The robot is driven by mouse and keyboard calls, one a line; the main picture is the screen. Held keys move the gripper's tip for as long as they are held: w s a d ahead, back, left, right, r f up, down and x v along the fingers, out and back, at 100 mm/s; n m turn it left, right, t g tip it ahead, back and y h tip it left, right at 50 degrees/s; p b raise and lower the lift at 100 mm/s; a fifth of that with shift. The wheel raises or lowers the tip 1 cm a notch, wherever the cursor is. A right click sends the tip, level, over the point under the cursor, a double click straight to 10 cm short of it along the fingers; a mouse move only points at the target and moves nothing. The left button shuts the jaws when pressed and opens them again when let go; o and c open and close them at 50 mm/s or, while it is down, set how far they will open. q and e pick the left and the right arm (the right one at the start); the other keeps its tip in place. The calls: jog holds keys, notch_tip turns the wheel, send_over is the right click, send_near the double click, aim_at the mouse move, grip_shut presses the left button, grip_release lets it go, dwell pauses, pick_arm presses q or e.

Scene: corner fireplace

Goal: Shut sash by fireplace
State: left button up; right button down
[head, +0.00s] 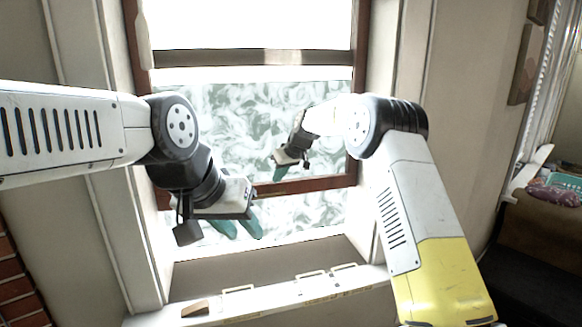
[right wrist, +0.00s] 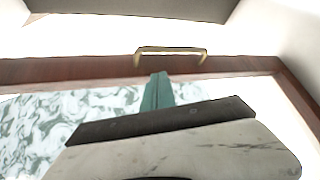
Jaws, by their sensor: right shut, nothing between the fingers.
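The sash has patterned grey-green glass (head: 225,110) and a brown bottom rail (head: 315,183). In the head view the rail stands clearly above the window sill (head: 215,276), with a bright patterned band below it. In the right wrist view, a brass handle (right wrist: 171,51) is fixed on a brown rail (right wrist: 85,69). My right gripper (head: 280,166) is shut and empty. Its teal fingertips (right wrist: 158,78) overlap the rail just below the handle in the right wrist view; contact cannot be told. My left gripper (head: 240,230) is low in the window opening, its teal fingers apart and empty.
A small brown block (head: 195,308) lies on the front ledge, beside several thin pale handle-like pieces (head: 310,275). White window reveals bound the opening on both sides. Brick (head: 15,285) shows at lower left, and a cluttered brown piece of furniture (head: 545,215) at right.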

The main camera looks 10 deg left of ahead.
jog(key=shift+s+d+f, duration=0.15)
jog(key=shift+s+f, duration=0.05)
jog(key=shift+f, duration=0.65)
jog(key=shift+s+d+f, duration=0.1)
jog(key=shift+s+f, duration=0.1)
jog(key=shift+f, duration=0.6)
jog(key=shift+f, duration=0.1)
